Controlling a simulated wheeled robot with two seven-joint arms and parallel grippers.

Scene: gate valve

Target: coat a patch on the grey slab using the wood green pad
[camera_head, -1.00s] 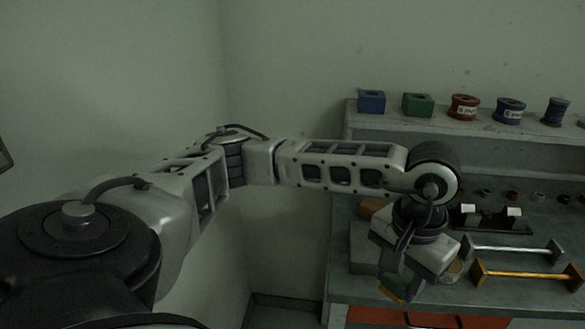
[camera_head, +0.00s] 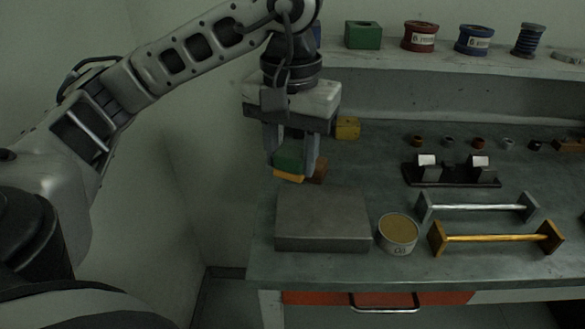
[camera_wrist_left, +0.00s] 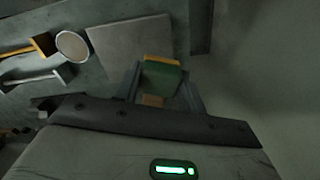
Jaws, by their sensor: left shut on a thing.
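My left gripper (camera_head: 292,158) is shut on the green pad (camera_head: 288,160), which has a yellow-orange layer along its lower side. It holds the pad above and behind the back left part of the grey slab (camera_head: 322,222), apart from it. The slab lies flat on the bench at its left end, its top plain grey. In the left wrist view, the pad (camera_wrist_left: 162,78) sits between the fingers, with the slab (camera_wrist_left: 132,45) beyond it. A brown piece (camera_head: 320,168) shows beside the right finger; I cannot tell whether it belongs to the pad. My right gripper is out of view.
A round tin (camera_head: 398,230) with a tan top stands right of the slab. Silver (camera_head: 476,207) and gold (camera_head: 495,238) bar handles, a dark rack (camera_head: 450,175) and a yellow block (camera_head: 347,128) are on the bench. Spools (camera_head: 420,36) line the shelf.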

